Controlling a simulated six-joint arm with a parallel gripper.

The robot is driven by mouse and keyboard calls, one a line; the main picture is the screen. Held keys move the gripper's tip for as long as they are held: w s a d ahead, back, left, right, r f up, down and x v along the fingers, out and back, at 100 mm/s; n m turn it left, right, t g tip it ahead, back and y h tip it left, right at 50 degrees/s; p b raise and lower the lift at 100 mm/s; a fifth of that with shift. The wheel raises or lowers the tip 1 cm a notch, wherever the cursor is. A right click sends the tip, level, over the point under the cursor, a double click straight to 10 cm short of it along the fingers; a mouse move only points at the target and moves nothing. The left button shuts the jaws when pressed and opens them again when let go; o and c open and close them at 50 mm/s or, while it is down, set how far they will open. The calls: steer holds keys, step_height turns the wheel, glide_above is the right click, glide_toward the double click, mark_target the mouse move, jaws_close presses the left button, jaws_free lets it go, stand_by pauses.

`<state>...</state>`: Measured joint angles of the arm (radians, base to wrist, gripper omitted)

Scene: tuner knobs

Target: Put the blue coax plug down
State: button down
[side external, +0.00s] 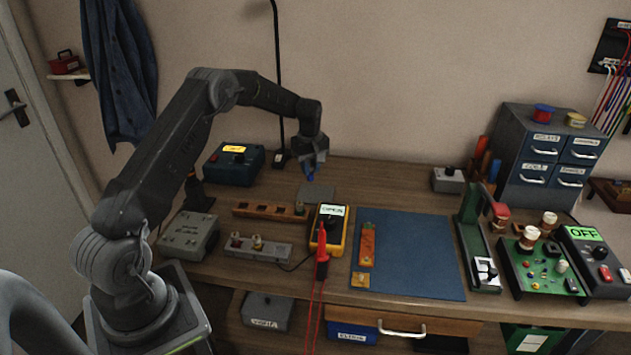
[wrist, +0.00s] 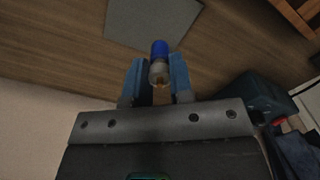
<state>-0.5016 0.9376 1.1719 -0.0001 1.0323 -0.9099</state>
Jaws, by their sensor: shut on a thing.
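The blue coax plug (wrist: 160,50) has a blue body and a metal end. In the wrist view it sits between the two blue fingers of my gripper (wrist: 158,80), which is shut on it. In the side external view my gripper (side external: 311,168) is above the back part of the bench, pointing down. The plug is too small there to tell from the blue fingertips. A flat grey pad (side external: 316,193) lies on the bench below the gripper; it also shows in the wrist view (wrist: 150,20). The plug appears apart from the bench.
A wooden strip with holes (side external: 268,210) lies left of the pad, and a yellow meter (side external: 328,232) stands in front. A dark blue box (side external: 233,165) is at the back left. A blue mat (side external: 415,255) lies to the right. Bare wood (side external: 390,185) lies right of the pad.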

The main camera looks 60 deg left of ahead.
steer(key=shift+w+d+f, duration=0.45)
steer(key=shift+w+f, duration=0.05)
steer(key=shift+w, duration=0.1)
steer(key=shift+f, duration=1.95)
steer(key=shift+f, duration=0.2)
steer(key=c, duration=1)
jaws_free()
